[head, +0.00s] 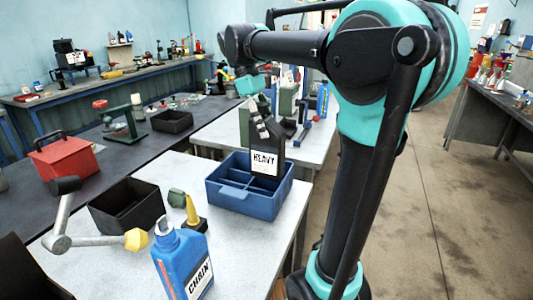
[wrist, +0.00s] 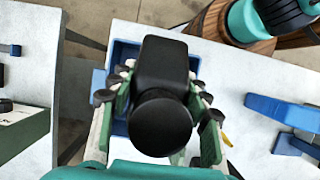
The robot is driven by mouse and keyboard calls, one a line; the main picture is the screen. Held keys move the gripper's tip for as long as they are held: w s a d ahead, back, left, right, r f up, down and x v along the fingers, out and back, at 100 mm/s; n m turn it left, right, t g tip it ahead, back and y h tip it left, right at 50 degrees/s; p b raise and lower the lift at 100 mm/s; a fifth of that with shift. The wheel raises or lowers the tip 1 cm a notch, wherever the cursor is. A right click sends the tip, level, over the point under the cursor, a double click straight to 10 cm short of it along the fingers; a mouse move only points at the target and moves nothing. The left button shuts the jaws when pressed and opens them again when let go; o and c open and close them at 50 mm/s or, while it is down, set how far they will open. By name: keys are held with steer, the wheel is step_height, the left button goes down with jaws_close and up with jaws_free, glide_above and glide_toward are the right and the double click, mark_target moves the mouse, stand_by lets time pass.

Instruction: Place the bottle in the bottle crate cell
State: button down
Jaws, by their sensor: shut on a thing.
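The bottle (head: 266,150) is black with a white label reading HEAVY. My gripper (head: 259,124) is shut on its upper part and holds it roughly upright. In the head view the bottle's base overlaps the rear right cell of the blue bottle crate (head: 232,199). I cannot tell whether the base touches the cell floor. The near cells look empty. In the wrist view the bottle's black cap and shoulder (wrist: 163,100) sit between the fingers and hide most of the crate (wrist: 125,52).
A blue CHAIN bottle (head: 182,262) stands at the near table edge. A black bin (head: 126,205) and a yellow-spouted can (head: 193,214) are left of the crate. A red box (head: 65,158) is farther left. Free tabletop lies in front of the crate.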

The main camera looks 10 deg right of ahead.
mark_target(267, 152)
steer(key=shift+f, duration=4.5)
steer(key=c, duration=0.7)
jaws_free()
steer(key=shift+f, duration=0.1)
steer(key=shift+c, duration=0.2)
steer(key=v, duration=1.2)
